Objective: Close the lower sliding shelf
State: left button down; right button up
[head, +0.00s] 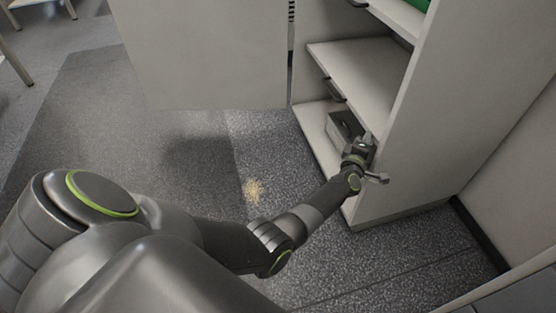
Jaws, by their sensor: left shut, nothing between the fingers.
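The grey cabinet (470,100) stands open at the right. Its lower shelf (311,122) is near the floor and carries a dark grey box-like device (345,126). I cannot tell how far this shelf is slid out. My left arm reaches across from the lower left, and my left gripper (361,143) is at the front of the lower shelf, beside the cabinet's side panel. It is shut and empty, and overlaps the device's near end in the picture. Whether it touches the shelf or device is unclear. The gripper and wrist hide the shelf's near end. My right gripper is out of view.
A middle shelf (362,62) above is bare where visible. A higher shelf (400,16) holds something green (418,4). The open cabinet door (200,55) stands at the left of the opening.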

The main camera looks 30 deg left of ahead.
pick_arm(q)
jog(key=shift+w+d+r, duration=0.2)
jog(key=shift+w+d, duration=0.1)
jog(key=shift+w+d+r, duration=0.1)
jog(key=shift+r, duration=0.05)
dwell(0.3)
